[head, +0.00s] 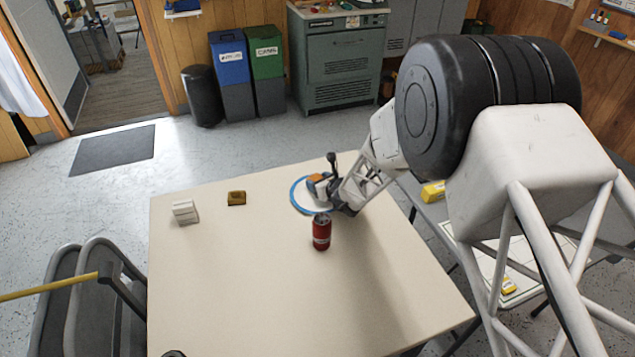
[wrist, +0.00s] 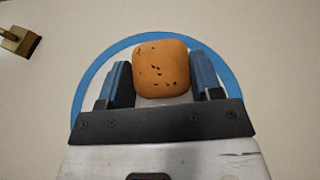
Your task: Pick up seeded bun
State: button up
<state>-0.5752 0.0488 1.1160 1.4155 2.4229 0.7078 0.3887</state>
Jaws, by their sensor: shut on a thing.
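The seeded bun (wrist: 162,68) is orange-brown with dark specks on top. In the wrist view it sits between the two blue-grey fingers of my gripper (wrist: 162,82), which is shut on it. In the head view the bun (head: 316,178) shows small between the fingers of my gripper (head: 320,186). A white plate with a blue rim (wrist: 82,85) lies under the bun and the fingers; it also shows in the head view (head: 294,196). I cannot tell whether the bun touches the plate. The bun's lower part is hidden.
A red can (head: 321,233) stands on the table (head: 230,280) just in front of the plate. A brown-gold block (head: 237,198) and a white block-like object (head: 185,211) are at the left. The table's front half is mostly clear.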

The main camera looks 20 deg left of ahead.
jog(key=shift+r, duration=0.15)
jog(key=shift+r, duration=4.85)
jog(key=shift+g, duration=0.3)
jog(key=shift+a+r+n, duration=0.15)
jog(key=shift+n, duration=0.15)
jog(key=shift+s+a+r+n+g, duration=0.1)
jog(key=shift+s+r+n+g, duration=0.05)
jog(key=shift+n+g, duration=0.9)
jog(key=shift+s+d+f+n+g+h, duration=0.1)
jog(key=shift+s+d+n+g+h, duration=0.15)
jog(key=shift+n+g, duration=0.35)
jog(key=shift+s+d+f+n+g+h, duration=0.1)
jog(key=shift+d+n+g, duration=0.3)
jog(key=shift+g, duration=0.3)
jog(key=shift+s+d+f+n+g+h, duration=0.1)
jog(key=shift+s+d+n+g+h, duration=0.1)
jog(key=shift+n+g, duration=0.4)
